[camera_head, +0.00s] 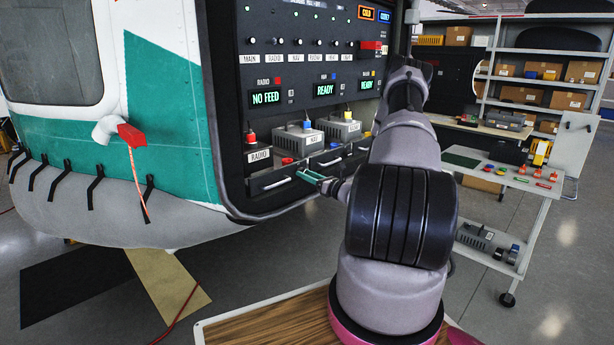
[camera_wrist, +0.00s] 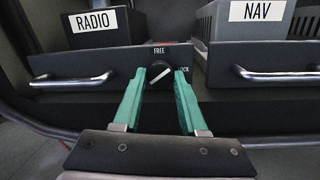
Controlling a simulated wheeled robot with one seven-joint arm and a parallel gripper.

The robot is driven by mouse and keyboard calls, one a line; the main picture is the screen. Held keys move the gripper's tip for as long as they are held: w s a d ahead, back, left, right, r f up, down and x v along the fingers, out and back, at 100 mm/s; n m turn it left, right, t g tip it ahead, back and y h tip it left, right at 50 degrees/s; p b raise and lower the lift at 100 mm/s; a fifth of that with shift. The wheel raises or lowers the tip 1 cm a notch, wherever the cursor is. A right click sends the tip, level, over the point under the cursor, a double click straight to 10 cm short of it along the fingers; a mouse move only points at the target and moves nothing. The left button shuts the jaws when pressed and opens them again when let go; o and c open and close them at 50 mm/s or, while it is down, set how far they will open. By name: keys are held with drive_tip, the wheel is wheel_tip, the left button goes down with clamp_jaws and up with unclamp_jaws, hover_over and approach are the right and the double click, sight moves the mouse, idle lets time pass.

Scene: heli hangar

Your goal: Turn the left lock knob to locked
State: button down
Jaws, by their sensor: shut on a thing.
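The pointer line lies slanted, from lower left to upper right. My gripper (camera_wrist: 160,71) has its green fingers on both sides of the knob, shut on it. In the head view my gripper (camera_head: 318,178) reaches the panel below the units, and I cannot make out the knob there.
The RADIO unit (camera_wrist: 97,29) and NAV unit (camera_wrist: 250,38) sit above drawers with silver handles, the left handle (camera_wrist: 72,79) and the right handle (camera_wrist: 277,75), close beside the gripper. A white cart (camera_head: 540,187) with small parts stands at right.

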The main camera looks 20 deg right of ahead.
drive_tip(key=shift+a+f+m+t+h, duration=0.15)
drive_tip(key=shift+m+h, duration=0.15)
drive_tip(key=shift+m, duration=1.7)
drive_tip(key=shift+d+r+m+t+h, duration=0.15)
drive_tip(key=shift+m+h, duration=0.15)
drive_tip(key=shift+m, duration=1.7)
drive_tip(key=shift+a+f, duration=0.1)
drive_tip(key=shift+c, duration=2.2)
unclamp_jaws()
drive_tip(key=v, duration=1.1)
drive_tip(key=shift+w, duration=0.1)
